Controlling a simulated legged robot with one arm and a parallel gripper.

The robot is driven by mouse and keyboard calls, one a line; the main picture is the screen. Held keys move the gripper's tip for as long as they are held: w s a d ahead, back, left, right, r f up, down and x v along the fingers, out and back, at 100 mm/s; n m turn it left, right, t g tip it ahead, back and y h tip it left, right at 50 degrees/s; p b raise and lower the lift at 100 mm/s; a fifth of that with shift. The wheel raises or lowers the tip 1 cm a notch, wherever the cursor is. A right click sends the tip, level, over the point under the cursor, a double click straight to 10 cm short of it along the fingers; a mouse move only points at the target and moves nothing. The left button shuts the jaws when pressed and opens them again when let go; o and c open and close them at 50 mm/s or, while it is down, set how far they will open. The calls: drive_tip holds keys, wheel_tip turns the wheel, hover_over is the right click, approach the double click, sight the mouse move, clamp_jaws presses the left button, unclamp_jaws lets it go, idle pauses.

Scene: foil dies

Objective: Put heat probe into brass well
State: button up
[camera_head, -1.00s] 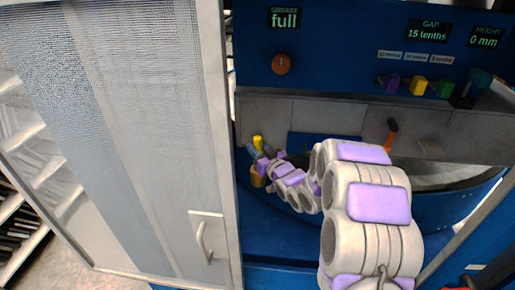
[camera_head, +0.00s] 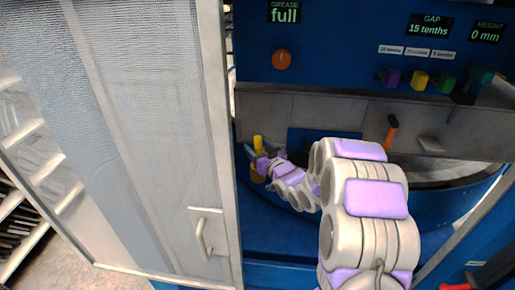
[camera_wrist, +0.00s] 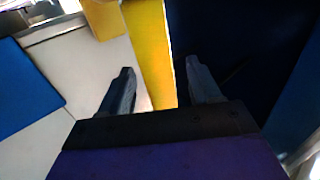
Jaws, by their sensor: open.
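A tall yellow piece (camera_wrist: 152,50), perhaps the heat probe, stands between my fingers in the wrist view; I cannot tell if they touch it. Its yellow top (camera_head: 258,143) shows in the head view at the left of the work recess. A brass-coloured cylinder (camera_head: 257,176), probably the brass well, is just below it and partly hidden by my gripper. My gripper (camera_wrist: 159,72) is open, with one dark finger on each side of the yellow piece. In the head view my gripper (camera_head: 264,163) is small and its fingers are hard to make out.
A mesh door (camera_head: 150,120) with a handle stands at the left. A grey ledge (camera_head: 300,112) runs behind my arm, with an orange-handled tool (camera_head: 392,129) on the right. Coloured blocks (camera_head: 418,81) sit above. An orange-yellow block (camera_wrist: 104,20) is left of the yellow piece.

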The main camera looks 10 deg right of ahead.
drive_tip(key=b+v, duration=1.6)
drive_tip(key=v, duration=0.1)
drive_tip(key=shift+d, duration=0.15)
idle(0.3)
drive_tip(key=shift+s+f, duration=0.1)
idle(0.3)
